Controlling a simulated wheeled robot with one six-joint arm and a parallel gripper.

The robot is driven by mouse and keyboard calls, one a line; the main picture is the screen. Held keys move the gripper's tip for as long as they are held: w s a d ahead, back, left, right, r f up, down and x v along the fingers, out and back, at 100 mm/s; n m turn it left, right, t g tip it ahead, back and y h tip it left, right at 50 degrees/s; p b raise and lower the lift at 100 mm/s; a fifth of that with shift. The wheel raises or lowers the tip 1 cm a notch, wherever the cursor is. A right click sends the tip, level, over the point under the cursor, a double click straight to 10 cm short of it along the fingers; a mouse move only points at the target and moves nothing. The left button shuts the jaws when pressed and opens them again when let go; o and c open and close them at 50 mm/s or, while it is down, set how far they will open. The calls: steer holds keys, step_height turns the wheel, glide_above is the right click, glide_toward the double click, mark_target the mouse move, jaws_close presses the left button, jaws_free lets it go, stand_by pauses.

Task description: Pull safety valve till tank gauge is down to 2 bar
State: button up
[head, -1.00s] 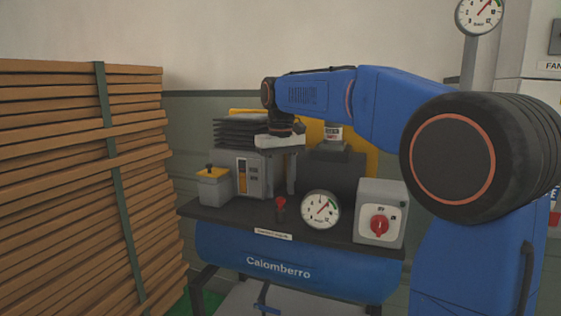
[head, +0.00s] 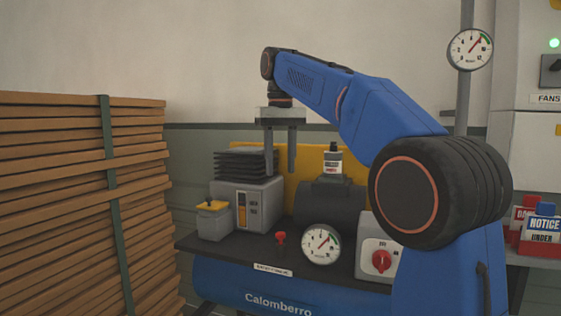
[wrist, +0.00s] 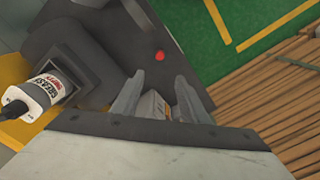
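The safety valve is a small red knob (head: 281,238) standing at the front of the compressor's dark top plate. It shows as a red dot in the wrist view (wrist: 160,56), ahead of the fingertips. The tank gauge (head: 321,244) is the round white dial just right of it. Its needle points to the upper right, well up the scale; the exact number is too small to read. My gripper (head: 280,165) points down, high above the valve. Its fingers are apart with nothing between them, also in the wrist view (wrist: 160,78).
A grey box (head: 262,205) with black fins and a small yellow-topped box (head: 212,222) stand left of the valve. A grease bottle (head: 333,160) stands on the dark motor. A switch box with red knob (head: 381,261) is to the right. Stacked slats (head: 60,210) rise at left.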

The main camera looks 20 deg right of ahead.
steer(key=shift+r, duration=0.25)
steer(key=s+d+f+m+t, duration=0.15)
steer(key=s+d+f, duration=0.25)
steer(key=s+f, duration=1.35)
steer(key=s+d+f+t, duration=0.3)
steer(key=s+d+f, duration=0.1)
steer(key=s+f, duration=1.35)
step_height(320, 180, up, 33)
steer(key=n+g, duration=0.2)
steer(key=g, duration=0.3)
glide_above(280, 232)
steer(key=shift+m+t, duration=0.25)
steer(key=f, duration=1.7)
steer(key=shift+s, duration=0.2)
